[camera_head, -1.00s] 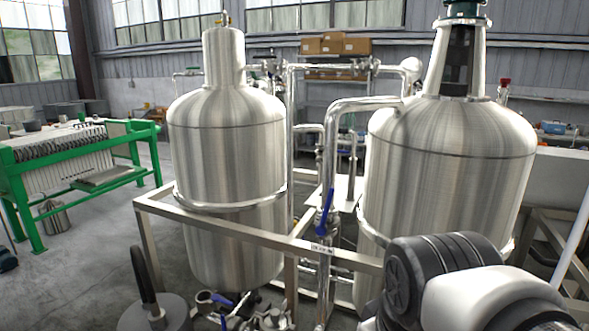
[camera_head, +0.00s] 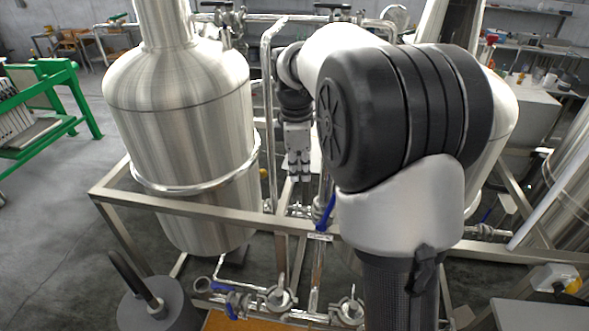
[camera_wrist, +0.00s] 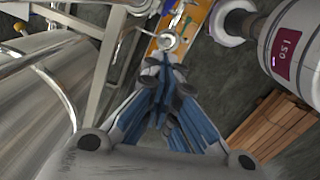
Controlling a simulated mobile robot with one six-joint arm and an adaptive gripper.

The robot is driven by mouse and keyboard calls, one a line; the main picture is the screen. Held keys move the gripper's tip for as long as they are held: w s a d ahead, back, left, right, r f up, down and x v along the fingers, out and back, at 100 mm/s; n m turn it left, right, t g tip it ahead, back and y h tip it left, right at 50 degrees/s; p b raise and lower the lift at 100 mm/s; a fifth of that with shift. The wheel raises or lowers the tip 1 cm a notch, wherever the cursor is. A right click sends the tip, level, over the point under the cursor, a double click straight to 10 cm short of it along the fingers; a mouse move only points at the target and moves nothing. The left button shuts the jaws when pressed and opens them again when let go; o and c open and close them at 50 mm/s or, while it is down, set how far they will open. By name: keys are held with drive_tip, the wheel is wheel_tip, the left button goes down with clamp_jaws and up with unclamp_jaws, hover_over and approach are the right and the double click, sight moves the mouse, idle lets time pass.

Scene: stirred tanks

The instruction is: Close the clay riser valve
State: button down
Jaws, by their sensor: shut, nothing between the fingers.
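A blue lever handle (camera_head: 325,213) stands upright, slightly tilted, on a vertical steel pipe between the two tanks. A small white label (camera_head: 319,237) with unreadable text sits just below it on the frame rail. I take this to be the clay riser valve. My gripper (camera_head: 299,178) points down to the left of and above the lever, apart from it in the picture. In the wrist view my gripper (camera_wrist: 162,68) shows its fingers together and empty. I cannot make out the lever in the wrist view. My arm hides part of the right tank.
The left steel tank (camera_head: 185,130) stands close to my gripper. A square frame rail (camera_head: 225,214) crosses in front. Pipes with more blue-handled valves (camera_head: 232,304) lie low at the front. A grey weight-like object with a dark handle (camera_head: 158,305) stands at front left.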

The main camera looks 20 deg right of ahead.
sight(328, 211)
drive_tip(key=s+d+f, duration=0.1)
drive_tip(key=d+f, duration=0.3)
drive_tip(key=f, duration=0.5)
drive_tip(key=shift+s+f, duration=0.25)
drive_tip(key=shift+f, duration=0.15)
drive_tip(key=shift+d, duration=0.2)
drive_tip(key=shift+s+d+y+b, duration=0.15)
drive_tip(key=shift+s+y+b, duration=0.15)
drive_tip(key=shift+y, duration=0.1)
